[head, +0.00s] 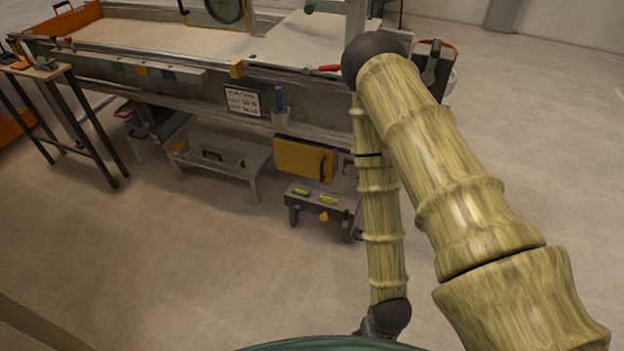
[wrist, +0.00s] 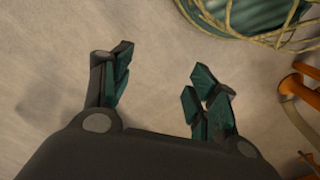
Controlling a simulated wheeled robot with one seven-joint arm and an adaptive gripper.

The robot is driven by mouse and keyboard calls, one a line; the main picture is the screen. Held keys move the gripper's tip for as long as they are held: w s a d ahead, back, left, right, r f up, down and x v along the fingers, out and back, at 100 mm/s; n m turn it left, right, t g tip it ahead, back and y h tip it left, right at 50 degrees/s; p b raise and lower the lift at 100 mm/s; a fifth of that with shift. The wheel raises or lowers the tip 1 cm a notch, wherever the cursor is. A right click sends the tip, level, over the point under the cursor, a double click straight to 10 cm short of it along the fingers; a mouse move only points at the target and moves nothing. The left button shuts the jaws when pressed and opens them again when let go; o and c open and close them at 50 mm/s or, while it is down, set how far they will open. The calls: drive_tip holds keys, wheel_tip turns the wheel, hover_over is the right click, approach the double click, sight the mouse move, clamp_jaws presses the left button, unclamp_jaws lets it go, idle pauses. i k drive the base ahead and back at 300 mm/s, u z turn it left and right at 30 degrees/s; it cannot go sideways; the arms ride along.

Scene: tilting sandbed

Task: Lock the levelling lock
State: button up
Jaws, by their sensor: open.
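A low grey unit (head: 322,198) stands on the floor in front of the sandbed (head: 150,38). Two yellow-green spirit levels lie on its top, and a blue knob (head: 296,210) and a yellow knob (head: 323,215) show on its front. It may carry the levelling lock, but I cannot tell which part that is or its state. My gripper (wrist: 160,90) is open and empty over bare floor in the wrist view. In the head view my arm hangs down to the right of the unit; the gripper's fingers are not clear there.
A yellow panel (head: 303,158) with a dark handle hangs under the sandbed. A low grey stand (head: 222,158) is left of it, and a dark-legged side table (head: 50,72) stands far left. A red handle (head: 325,68) sticks out at the bed's edge. The front floor is clear.

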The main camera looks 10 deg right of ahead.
sight(346, 218)
drive_tip(key=u, duration=0.15)
drive_tip(key=k, duration=0.4)
drive_tip(key=z, duration=0.85)
drive_tip(key=i, duration=0.2)
drive_tip(key=u, duration=0.05)
